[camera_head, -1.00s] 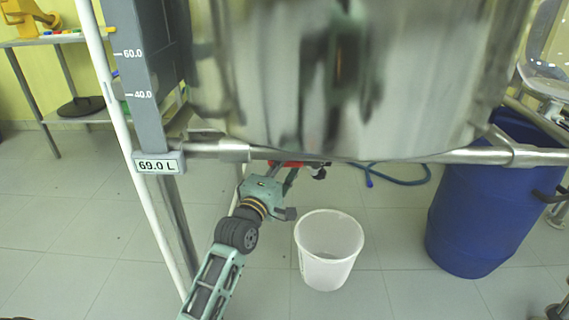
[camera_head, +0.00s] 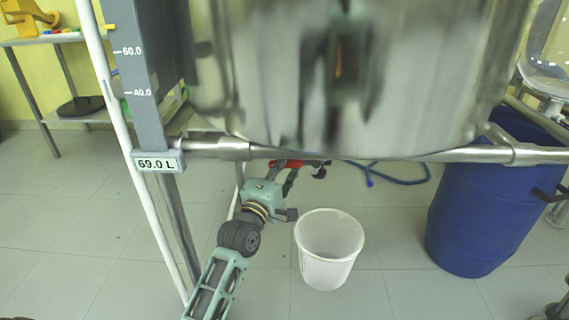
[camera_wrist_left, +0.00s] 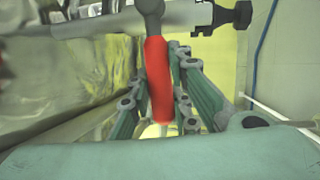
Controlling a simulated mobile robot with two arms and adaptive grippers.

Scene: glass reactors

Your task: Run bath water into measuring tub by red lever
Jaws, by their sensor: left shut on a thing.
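The red lever (camera_head: 290,163) sits under the big metal bath (camera_head: 350,80), partly hidden by the frame rail in the head view. In the left wrist view the red lever (camera_wrist_left: 158,82) stands between the fingers of my left gripper (camera_wrist_left: 158,100). My left gripper (camera_head: 283,172) is shut on it. The white measuring tub (camera_head: 328,275) stands on the floor below and to the right of the gripper. Its visible inside looks empty. The level display (camera_head: 158,164) reads 69.0 L. My right gripper is not in view.
A blue barrel (camera_head: 465,220) stands on the right. A blue hose (camera_head: 395,181) lies on the floor behind the tub. A metal rail (camera_head: 400,157) crosses above the gripper. A side table (camera_head: 60,38) stands at the back left. Floor left of my arm is clear.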

